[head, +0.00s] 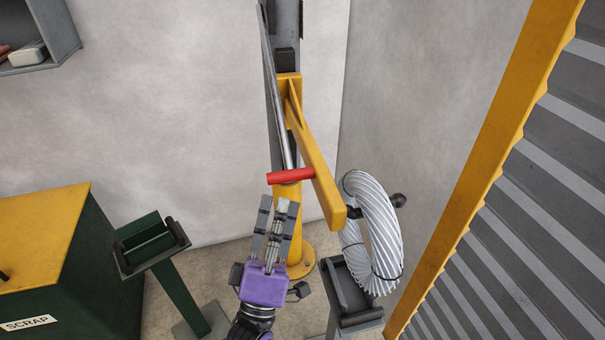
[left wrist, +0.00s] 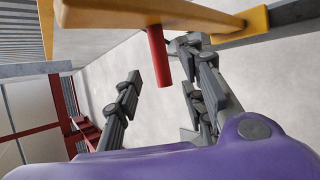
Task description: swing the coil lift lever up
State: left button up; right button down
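The coil lift lever is a long grey bar (head: 276,108) running down along the yellow post, with a red grip (head: 290,176) at its low end. The red grip also shows in the left wrist view (left wrist: 158,58), close ahead. My purple left gripper (head: 276,210) is open in the head view, just below the grip. In the left wrist view its fingers stand apart, with the grip showing in the gap; I cannot tell whether they touch it. A white coil (head: 385,240) hangs by the yellow arm's lower end (head: 328,195). My right gripper is not in view.
A green stand (head: 150,243) and a yellow-topped SCRAP bin (head: 108,250) are at left. A grey stand (head: 343,290) is below the coil. A yellow-edged corrugated shutter (head: 540,180) closes off the right. The wall between bin and post is bare.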

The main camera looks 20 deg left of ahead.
aim_at(288, 177)
pick_arm(q)
jog(key=p+x, duration=0.1)
jog(key=x, duration=0.6)
grip_shut()
